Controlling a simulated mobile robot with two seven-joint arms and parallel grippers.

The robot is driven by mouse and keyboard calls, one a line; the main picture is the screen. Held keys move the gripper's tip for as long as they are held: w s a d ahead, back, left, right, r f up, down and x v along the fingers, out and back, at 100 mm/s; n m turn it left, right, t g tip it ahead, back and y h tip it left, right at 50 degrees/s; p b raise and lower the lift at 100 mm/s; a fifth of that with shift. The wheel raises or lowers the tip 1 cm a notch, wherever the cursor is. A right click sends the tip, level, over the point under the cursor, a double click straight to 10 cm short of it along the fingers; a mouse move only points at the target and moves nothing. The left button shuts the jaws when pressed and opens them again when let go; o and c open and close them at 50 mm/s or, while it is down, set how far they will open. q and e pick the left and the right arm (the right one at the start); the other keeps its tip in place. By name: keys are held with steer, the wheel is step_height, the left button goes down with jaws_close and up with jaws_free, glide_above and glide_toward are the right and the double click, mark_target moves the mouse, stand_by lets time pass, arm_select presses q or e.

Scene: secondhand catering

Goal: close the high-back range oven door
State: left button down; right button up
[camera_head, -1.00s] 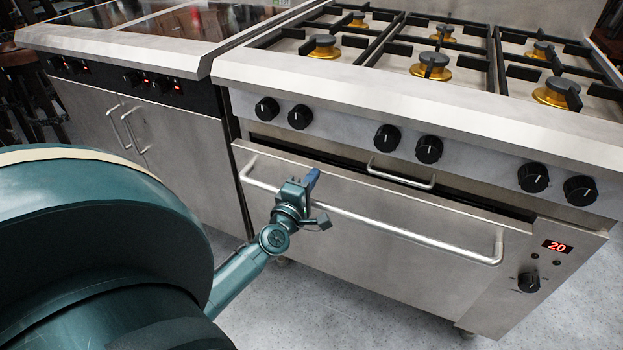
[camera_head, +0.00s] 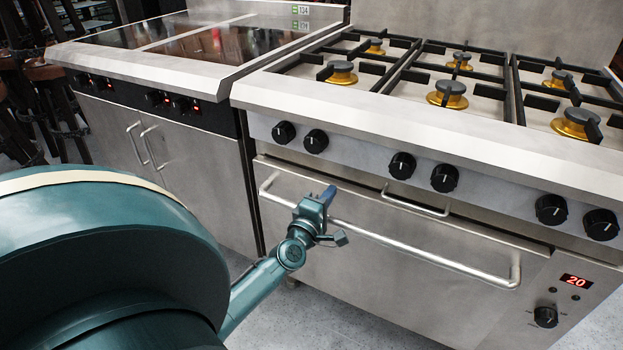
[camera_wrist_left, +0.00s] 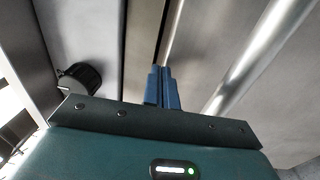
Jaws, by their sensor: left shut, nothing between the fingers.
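The high-back range oven door (camera_head: 380,275) is a steel panel with a long bar handle (camera_head: 420,253). It stands upright, close to flush under the knob panel, with a thin dark line along its top edge. My left gripper (camera_head: 328,193) is shut and empty, its blue fingertips at the upper left of the door, near the handle's left part. In the left wrist view the shut fingers (camera_wrist_left: 162,85) point at the seam by the door's top edge, with the bar handle (camera_wrist_left: 258,60) to their right. Whether they touch the door I cannot tell. My right gripper is out of view.
The range top (camera_head: 450,118) has several burners, with black knobs (camera_head: 402,166) on its front. A smaller handle (camera_head: 415,203) sits above the bar handle. A steel cabinet (camera_head: 195,165) with a dark glass top stands at the left. Stools (camera_head: 55,85) are behind it.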

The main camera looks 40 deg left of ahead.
arm_select(q)
steer(key=v, duration=1.2)
steer(key=shift+s+d+f, duration=0.15)
steer(key=shift+s+d, duration=0.05)
